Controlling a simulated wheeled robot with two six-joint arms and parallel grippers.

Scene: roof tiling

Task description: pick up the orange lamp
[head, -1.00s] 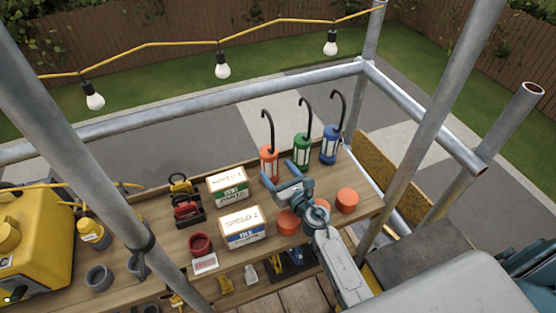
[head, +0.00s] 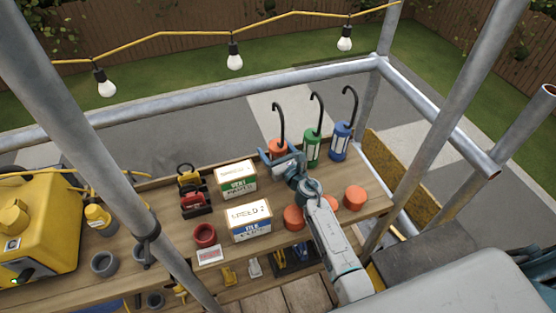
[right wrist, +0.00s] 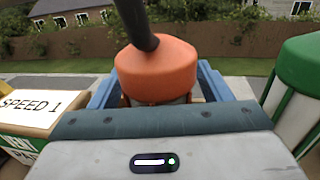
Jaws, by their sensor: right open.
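The orange lamp (head: 278,146) stands upright at the back of the wooden shelf, leftmost of three lamps, with a black hook on top. My right gripper (head: 281,158) is at the lamp, its blue fingers open on either side. In the right wrist view the lamp's orange cap (right wrist: 157,72) sits between the two fingers (right wrist: 158,92), with the black hook stem rising toward the camera. The lower part of the lamp is hidden behind the gripper. I cannot tell whether the fingers touch it. My left gripper is not in view.
The green lamp (head: 312,146) stands close to the right, with the blue lamp (head: 341,141) beyond it. White boxes (head: 236,178) stand to the left. Orange cups (head: 355,197) stand in front, near my right arm. Metal scaffold poles (head: 437,130) frame the shelf.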

